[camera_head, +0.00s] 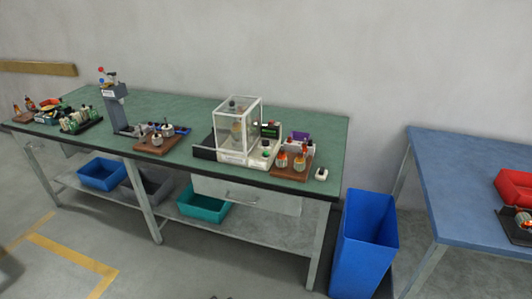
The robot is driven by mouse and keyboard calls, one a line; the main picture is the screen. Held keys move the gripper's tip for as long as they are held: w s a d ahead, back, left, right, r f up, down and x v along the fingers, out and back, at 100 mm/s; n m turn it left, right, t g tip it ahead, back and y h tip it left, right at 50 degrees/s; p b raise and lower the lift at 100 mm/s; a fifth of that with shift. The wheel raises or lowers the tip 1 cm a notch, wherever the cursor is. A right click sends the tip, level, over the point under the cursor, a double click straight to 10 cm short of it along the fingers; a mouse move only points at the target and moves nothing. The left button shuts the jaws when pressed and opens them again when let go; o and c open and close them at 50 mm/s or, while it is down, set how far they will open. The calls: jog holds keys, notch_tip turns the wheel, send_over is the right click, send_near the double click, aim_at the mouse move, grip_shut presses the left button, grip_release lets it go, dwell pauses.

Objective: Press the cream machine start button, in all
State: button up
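The cream machine (258,158) stands on the green-topped bench (310,118), right of its middle. A clear box-shaped guard with a pale frame covers its left part. A dark panel with green marks (270,130) is on its right part. A small green spot (266,154) on the cream front below the panel may be the start button; it is too small to be sure. My gripper is not in view.
A wooden tray (291,172) with copper-wound armatures and a small cream item (321,174) sit right of the machine. Another wooden tray (156,144) and a grey press (115,106) stand left. A blue bin (364,245) stands between the bench and blue table (465,185).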

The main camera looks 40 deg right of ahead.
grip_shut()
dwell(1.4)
